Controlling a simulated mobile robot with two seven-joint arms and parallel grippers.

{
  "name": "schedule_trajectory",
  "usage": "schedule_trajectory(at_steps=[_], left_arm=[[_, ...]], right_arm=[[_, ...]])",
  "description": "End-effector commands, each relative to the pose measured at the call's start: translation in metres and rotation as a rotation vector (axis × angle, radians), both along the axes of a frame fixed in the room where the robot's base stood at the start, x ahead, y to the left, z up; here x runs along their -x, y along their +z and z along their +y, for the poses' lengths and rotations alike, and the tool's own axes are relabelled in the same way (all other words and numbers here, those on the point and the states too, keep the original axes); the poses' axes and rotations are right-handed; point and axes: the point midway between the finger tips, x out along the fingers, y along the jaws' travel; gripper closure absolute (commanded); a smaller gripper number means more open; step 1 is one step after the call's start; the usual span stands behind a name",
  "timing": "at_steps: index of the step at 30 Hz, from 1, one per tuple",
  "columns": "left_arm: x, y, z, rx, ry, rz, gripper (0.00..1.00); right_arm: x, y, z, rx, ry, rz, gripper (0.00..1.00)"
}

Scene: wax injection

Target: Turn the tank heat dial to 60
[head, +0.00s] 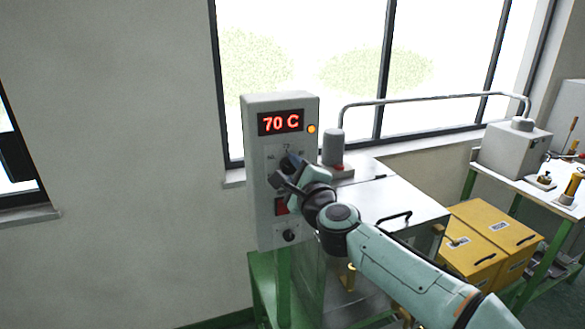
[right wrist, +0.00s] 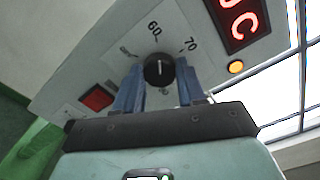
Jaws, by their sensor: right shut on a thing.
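The tank heat dial (right wrist: 159,68) is a round black knob with a white mark on the grey control box (head: 262,218). In the right wrist view its scale shows 60 (right wrist: 154,28) and 70 (right wrist: 190,44). The white mark points roughly up in that view; its exact setting is hard to tell. The red display (head: 281,122) above reads 70 C. My right gripper (right wrist: 160,78) is shut on the dial, one blue finger on each side. In the head view the gripper (head: 287,172) mostly hides the dial. My left gripper is not in view.
An orange lamp (head: 311,129) glows beside the display. A red switch (head: 281,206) and a lower black knob (head: 289,236) sit below the dial. The metal tank (head: 397,190) stands to the right, with yellow boxes (head: 487,235) beyond it. Bare wall is on the left.

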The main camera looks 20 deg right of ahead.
Motion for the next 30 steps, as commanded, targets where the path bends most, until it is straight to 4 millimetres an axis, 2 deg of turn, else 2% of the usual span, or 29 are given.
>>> schedule_trajectory(at_steps=[9,22,23,25,30], left_arm=[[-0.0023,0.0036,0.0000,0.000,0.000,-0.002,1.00],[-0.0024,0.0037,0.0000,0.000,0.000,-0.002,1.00],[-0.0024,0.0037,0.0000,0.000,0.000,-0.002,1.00],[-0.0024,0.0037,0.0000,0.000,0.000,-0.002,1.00],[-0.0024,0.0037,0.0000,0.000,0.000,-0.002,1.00]], right_arm=[[0.0001,-0.0001,0.0001,0.086,0.000,0.005,0.91],[0.0001,-0.0003,0.0001,0.092,0.000,0.005,0.91],[0.0001,-0.0004,0.0002,0.092,0.000,0.005,0.57],[0.0001,-0.0004,0.0002,0.092,0.000,0.005,0.35],[0.0000,-0.0003,0.0001,0.092,0.000,0.005,0.35]])
